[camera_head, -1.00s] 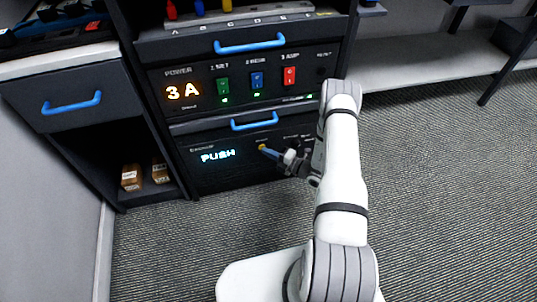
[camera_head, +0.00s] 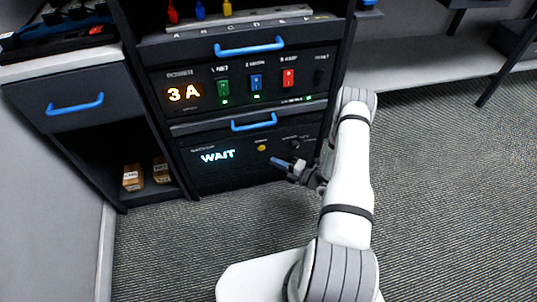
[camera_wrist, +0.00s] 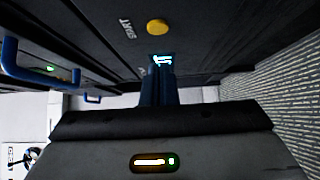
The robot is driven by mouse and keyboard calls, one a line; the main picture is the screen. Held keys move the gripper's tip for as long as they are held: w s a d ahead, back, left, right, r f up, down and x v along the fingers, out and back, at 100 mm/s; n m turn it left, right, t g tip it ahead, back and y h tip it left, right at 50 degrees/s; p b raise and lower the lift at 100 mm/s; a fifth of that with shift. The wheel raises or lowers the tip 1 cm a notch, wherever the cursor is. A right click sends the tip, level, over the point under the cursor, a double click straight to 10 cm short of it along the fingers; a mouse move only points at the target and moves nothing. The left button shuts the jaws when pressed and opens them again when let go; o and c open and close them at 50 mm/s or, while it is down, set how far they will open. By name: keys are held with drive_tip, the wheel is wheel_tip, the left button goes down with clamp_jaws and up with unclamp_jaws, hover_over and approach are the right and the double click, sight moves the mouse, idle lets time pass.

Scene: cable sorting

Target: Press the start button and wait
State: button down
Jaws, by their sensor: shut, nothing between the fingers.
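The yellow round start button (camera_head: 262,148) sits on the lower black panel, right of a display (camera_head: 218,156) that reads "WAIT". In the wrist view the button (camera_wrist: 157,26) shows beside the word "START", with the lit display (camera_wrist: 162,60) beyond the fingertips. My gripper (camera_head: 275,161) has blue fingers, is shut and empty, and stands a little apart from the button, below and to its right. The shut fingers also show in the wrist view (camera_wrist: 159,84).
Above is a power panel (camera_head: 235,110) showing "3 A" with green, blue and red switches. Blue drawer handles (camera_head: 254,121) stick out from the cabinet. A lower left shelf holds small brown boxes (camera_head: 132,178). The carpet at right is clear.

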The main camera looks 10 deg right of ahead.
drive_tip(key=p+v, duration=0.1)
drive_tip(key=v, duration=0.6)
drive_tip(key=shift+s+a, duration=0.1)
drive_tip(key=s+a+r+n+g+p, duration=0.1)
drive_tip(key=a+r+n+g+p, duration=0.35)
drive_tip(key=r+n, duration=0.6)
drive_tip(key=s+a+r+n+g+p, duration=0.25)
drive_tip(key=r+n+g+p, duration=0.25)
drive_tip(key=r, duration=1.1)
drive_tip(key=s+a+r+n+g+p, duration=0.1)
drive_tip(key=a+r+n+g+p, duration=0.35)
drive_tip(key=r+n, duration=0.6)
drive_tip(key=s+d+r+n+t+h+p, duration=0.1)
drive_tip(key=s+r+n+h+p, duration=0.3)
drive_tip(key=r, duration=0.7)
drive_tip(key=s+r+n+t+h+p, duration=0.1)
drive_tip(key=s+r+n+h+p, duration=0.3)
drive_tip(key=r+n, duration=0.4)
drive_tip(key=s+d+r+n+t+h+p, duration=0.1)
drive_tip(key=s+r+n+h+p, duration=0.3)
drive_tip(key=r, duration=1.1)
drive_tip(key=s+n+p, duration=0.2)
drive_tip(key=s+n, duration=0.1)
drive_tip(key=shift+d+t+h+p, duration=0.3)
drive_tip(key=shift+t+h, duration=0.1)
